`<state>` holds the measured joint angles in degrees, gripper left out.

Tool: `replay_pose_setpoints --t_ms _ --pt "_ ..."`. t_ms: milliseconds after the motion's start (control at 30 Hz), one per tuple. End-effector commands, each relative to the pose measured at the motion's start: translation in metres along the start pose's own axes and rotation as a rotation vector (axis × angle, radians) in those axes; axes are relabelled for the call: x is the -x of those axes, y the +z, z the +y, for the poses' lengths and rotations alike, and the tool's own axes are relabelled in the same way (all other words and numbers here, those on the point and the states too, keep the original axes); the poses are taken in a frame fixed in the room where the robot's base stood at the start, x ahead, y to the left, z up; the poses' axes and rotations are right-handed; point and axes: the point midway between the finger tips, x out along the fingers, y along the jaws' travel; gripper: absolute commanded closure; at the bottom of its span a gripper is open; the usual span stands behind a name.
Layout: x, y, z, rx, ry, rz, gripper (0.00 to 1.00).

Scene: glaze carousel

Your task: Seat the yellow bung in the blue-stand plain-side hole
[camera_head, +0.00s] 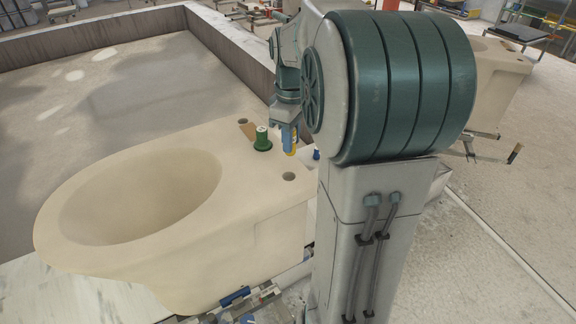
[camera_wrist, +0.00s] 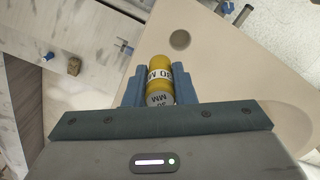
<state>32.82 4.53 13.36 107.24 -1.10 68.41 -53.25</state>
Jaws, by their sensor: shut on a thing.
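A cream toilet-shaped ware (camera_head: 200,190) stands at left centre of the head view, with a large oval bowl opening. Its rear deck has one dark round hole (camera_head: 289,177) near the front corner and another (camera_head: 242,121) at the far side, beside a brown patch. My gripper (camera_head: 289,140) is shut on the yellow bung (camera_head: 290,151), which points down over the deck. In the wrist view the bung (camera_wrist: 160,78), banded white with black lettering, sits between the blue fingers; an empty round hole (camera_wrist: 180,40) lies just beyond it. Whether the bung touches the deck is unclear.
A green bung-like piece (camera_head: 262,139) stands on the deck left of my gripper. A small blue piece (camera_head: 317,154) is at right, and blue fittings (camera_head: 235,297) show below the ware. Another cream ware (camera_head: 495,72) stands behind my arm. A low wall (camera_head: 90,38) bounds the back.

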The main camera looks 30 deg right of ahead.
Motion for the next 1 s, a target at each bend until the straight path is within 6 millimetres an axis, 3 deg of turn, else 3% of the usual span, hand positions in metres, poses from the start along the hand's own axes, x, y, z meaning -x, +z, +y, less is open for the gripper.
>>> replay_pose_setpoints --t_ms 100,233,367,600,833,867,900,933,1000 --pt "-0.011 0.006 -0.018 0.001 0.001 0.0 0.99" --pt "-0.017 0.009 -0.028 -0.001 0.001 0.0 0.99" --pt "-0.026 0.01 -0.031 -0.002 -0.001 -0.001 0.99" --pt "-0.058 0.011 -0.031 -0.002 -0.002 -0.002 1.0" --pt "-0.064 0.011 -0.032 -0.001 -0.007 -0.004 1.0" --pt "-0.064 0.011 -0.032 -0.001 -0.008 -0.005 0.71" --pt "-0.064 0.011 -0.032 -0.001 -0.008 -0.005 0.6" --pt "-0.064 0.011 -0.032 -0.001 -0.007 -0.004 0.55" --pt "-0.063 0.01 -0.031 -0.001 -0.005 -0.003 0.55"
